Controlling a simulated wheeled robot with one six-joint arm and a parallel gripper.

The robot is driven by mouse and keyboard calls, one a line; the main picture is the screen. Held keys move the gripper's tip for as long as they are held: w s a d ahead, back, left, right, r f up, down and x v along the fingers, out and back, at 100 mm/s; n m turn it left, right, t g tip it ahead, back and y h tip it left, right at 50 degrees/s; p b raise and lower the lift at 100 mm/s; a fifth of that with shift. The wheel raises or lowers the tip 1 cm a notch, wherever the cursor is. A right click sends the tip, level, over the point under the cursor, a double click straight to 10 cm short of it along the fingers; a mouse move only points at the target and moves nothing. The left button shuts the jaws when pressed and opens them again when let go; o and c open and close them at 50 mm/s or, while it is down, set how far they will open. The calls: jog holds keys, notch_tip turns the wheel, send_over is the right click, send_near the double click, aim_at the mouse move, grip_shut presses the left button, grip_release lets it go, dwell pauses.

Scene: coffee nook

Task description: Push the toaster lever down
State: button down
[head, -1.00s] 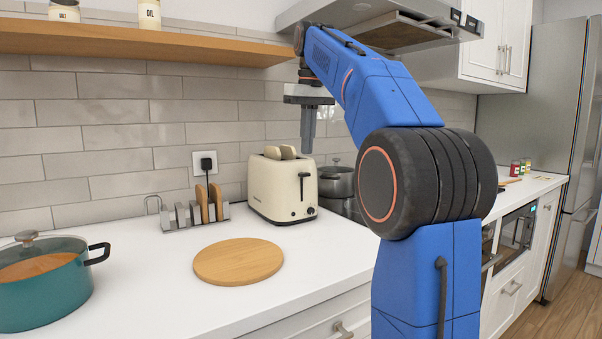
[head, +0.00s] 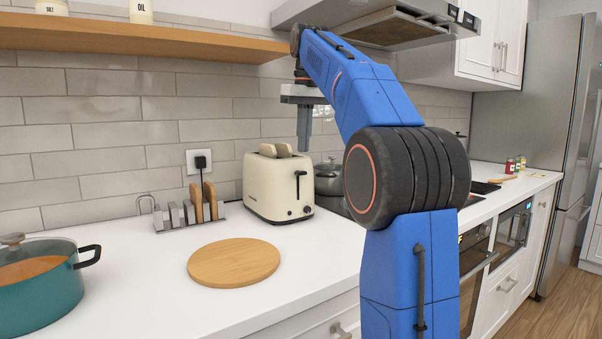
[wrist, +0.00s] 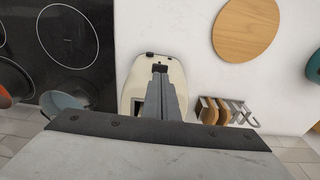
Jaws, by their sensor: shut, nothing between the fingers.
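A dark piece (wrist: 160,67), probably the lever, shows just past the fingertips.
A toast rack (head: 185,215) with bread stands left of the toaster. A round wooden board (head: 234,263) lies in front, and a teal pot (head: 40,285) is at far left. A grey pot (head: 328,180) stands right of the toaster. The range hood (head: 380,22) hangs above my arm.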

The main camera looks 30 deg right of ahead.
aim_at(303, 174)
jog(key=shift+w+f, duration=0.15)
jog(key=shift+f, duration=1.1)
jog(key=shift+w+f, duration=0.1)
jog(key=shift+f, duration=1.1)
jog(key=shift+f, duration=0.1)
jog(key=shift+f, duration=3.2)
jog(key=s, duration=0.1)
jog(key=s+r, duration=0.1)
jog(key=s, duration=0.1)
jog(key=shift+r, duration=0.15)
